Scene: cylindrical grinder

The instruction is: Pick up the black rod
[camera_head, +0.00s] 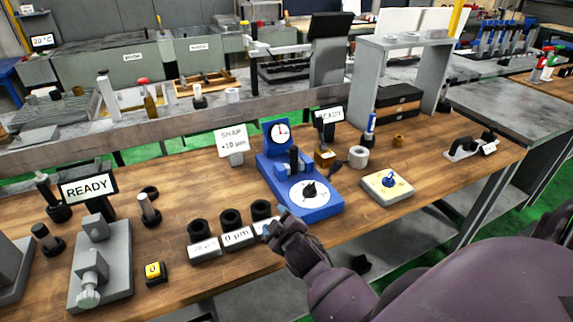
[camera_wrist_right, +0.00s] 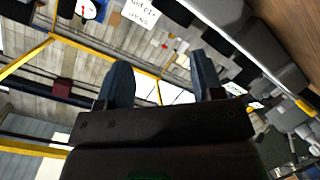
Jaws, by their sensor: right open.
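My right gripper (camera_head: 276,222) is over the front edge of the wooden table, just right of the labelled blocks. In the right wrist view its two fingers (camera_wrist_right: 162,78) are spread apart with nothing between them. A short black upright cylinder (camera_head: 295,160) stands on the blue dial gauge (camera_head: 318,207), behind and right of my gripper and apart from it. Dark rod-like pieces on round bases (camera_head: 47,240) stand at the far left. I cannot tell which of these is the black rod. My left gripper is not in view.
Several black rings (camera_head: 231,219) sit by white-labelled blocks (camera_head: 238,237). A grey fixture (camera_head: 98,262) and a yellow button box (camera_head: 154,272) are at the left. A white roll (camera_head: 358,157) and a cream block with a blue knob (camera_head: 388,187) stand right of the gauge.

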